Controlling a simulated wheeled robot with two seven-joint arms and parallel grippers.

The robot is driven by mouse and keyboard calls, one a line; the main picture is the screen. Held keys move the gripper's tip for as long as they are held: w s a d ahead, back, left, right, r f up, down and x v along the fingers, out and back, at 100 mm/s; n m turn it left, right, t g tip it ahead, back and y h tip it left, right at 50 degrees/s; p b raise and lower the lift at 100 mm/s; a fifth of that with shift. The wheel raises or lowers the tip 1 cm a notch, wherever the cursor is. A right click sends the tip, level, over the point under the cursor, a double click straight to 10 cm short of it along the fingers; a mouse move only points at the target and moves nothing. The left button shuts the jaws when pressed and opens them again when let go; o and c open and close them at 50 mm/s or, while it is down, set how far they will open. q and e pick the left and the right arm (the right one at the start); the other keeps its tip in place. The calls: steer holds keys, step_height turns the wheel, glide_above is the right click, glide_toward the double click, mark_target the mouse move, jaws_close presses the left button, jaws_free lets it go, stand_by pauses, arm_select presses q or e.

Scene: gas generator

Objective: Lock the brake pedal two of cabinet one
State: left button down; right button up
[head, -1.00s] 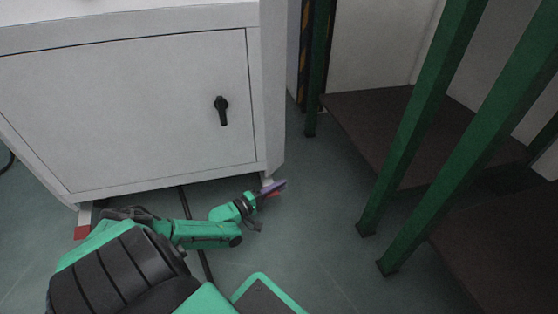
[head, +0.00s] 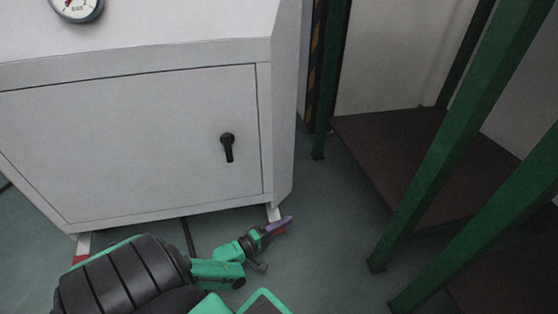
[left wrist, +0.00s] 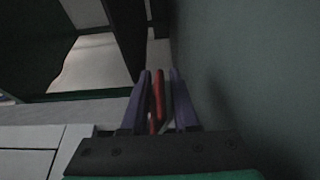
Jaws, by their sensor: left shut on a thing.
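The cabinet (head: 130,150) is a large white box with a front door on short legs. My left gripper (head: 281,226) is low by the floor, beside the foot of the cabinet's right front leg (head: 274,213). In the left wrist view, the gripper's purple fingers (left wrist: 160,95) are shut on a thin red brake pedal (left wrist: 158,86), which stands between them. In the head view the pedal is mostly hidden by the fingers. I cannot tell from these frames whether it is locked. My right gripper is not in view.
A black door handle (head: 228,146) sticks out of the cabinet front. A round gauge (head: 77,8) is on top. Green posts (head: 462,135) and a dark brown platform (head: 400,150) stand to the right. Grey floor (head: 325,235) is clear between them and the cabinet.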

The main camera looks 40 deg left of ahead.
arm_select(q)
steer(key=shift+a+f+b, duration=0.25)
steer(key=shift+f+b, duration=0.05)
steer(key=shift+f, duration=0.4)
steer(key=shift+r, duration=0.1)
steer(key=c, duration=1)
jaws_free()
steer(key=shift+a, duration=0.1)
steer(key=shift+w+r, duration=0.1)
steer(key=shift+s+p, duration=0.35)
steer(key=shift+s, duration=0.1)
steer(key=p+v, duration=0.3)
steer(key=v, duration=1)
steer(key=shift+s+r+p, duration=0.1)
steer(key=shift+s+p, duration=0.1)
steer(key=shift+p, duration=0.1)
steer(key=shift+s, duration=0.15)
